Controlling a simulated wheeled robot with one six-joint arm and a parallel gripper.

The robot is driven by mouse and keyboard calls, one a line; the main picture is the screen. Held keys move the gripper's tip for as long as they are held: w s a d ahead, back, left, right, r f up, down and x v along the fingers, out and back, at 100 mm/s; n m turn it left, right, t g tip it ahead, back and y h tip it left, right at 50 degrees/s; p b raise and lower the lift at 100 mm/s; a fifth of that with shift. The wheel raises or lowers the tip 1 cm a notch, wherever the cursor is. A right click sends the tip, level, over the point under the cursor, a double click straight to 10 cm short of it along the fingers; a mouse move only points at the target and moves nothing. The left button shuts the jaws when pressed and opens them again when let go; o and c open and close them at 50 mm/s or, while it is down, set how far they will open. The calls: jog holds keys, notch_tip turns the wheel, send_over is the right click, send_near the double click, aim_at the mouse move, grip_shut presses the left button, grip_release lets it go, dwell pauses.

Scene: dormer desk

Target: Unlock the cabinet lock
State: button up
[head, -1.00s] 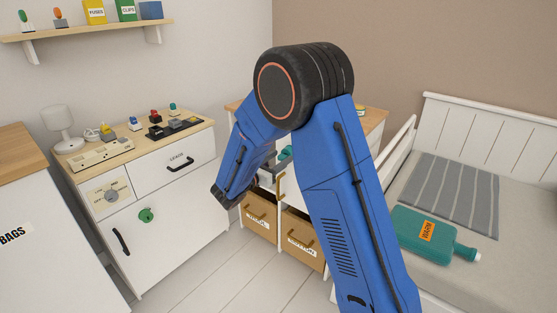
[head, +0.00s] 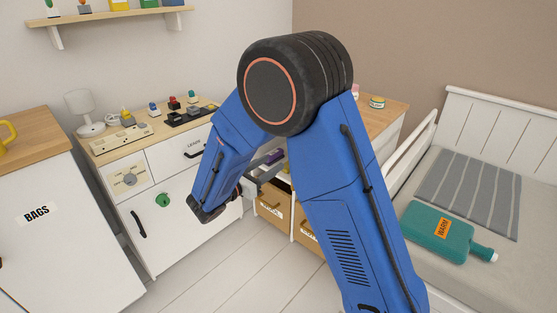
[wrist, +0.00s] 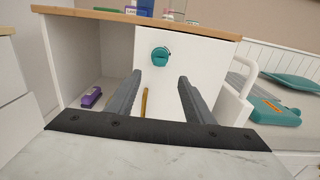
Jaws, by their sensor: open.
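In the wrist view, a teal round lock (wrist: 160,55) sits high on the white door (wrist: 188,72) of a wood-topped cabinet. A vertical yellow handle (wrist: 144,102) is below it. My gripper (wrist: 158,80) is open and empty. Its two grey fingers point at this door, below the lock and on either side of the handle. I cannot tell the remaining distance. In the head view, my gripper (head: 264,180) is partly hidden by my arm, and the teal lock is hidden. Another lock-like green knob (head: 163,200) is on the left white cabinet (head: 190,232).
An open shelf left of the door holds a purple object (wrist: 91,97). A bed (head: 475,195) with a teal bottle (head: 437,233) is on the right. A white BAGS cabinet (head: 75,250) is on the left. The floor (head: 240,275) between is clear.

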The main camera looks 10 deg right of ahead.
jog(key=shift+v, duration=1.6)
jog(key=s+d+r+m+g+y, duration=0.2)
jog(key=s+d+m+g, duration=0.25)
jog(key=s+d, duration=0.4)
jog(key=s+d+r+m+g+y, duration=0.15)
jog(key=s+d+m+g, duration=0.35)
jog(key=d, duration=0.6)
jog(key=s+a+r+m+t+y, duration=0.1)
jog(key=s+r+m+t+y, duration=0.1)
jog(key=s+m+y, duration=0.9)
jog(key=shift+s+a+r+m+t, duration=0.2)
jog(key=shift+s+m+t, duration=0.65)
jog(key=shift+s+m, duration=3)
jog(key=s+n, duration=0.2)
jog(key=n, duration=0.1)
jog(key=shift+s+d, duration=0.1)
jog(key=shift+s, duration=0.3)
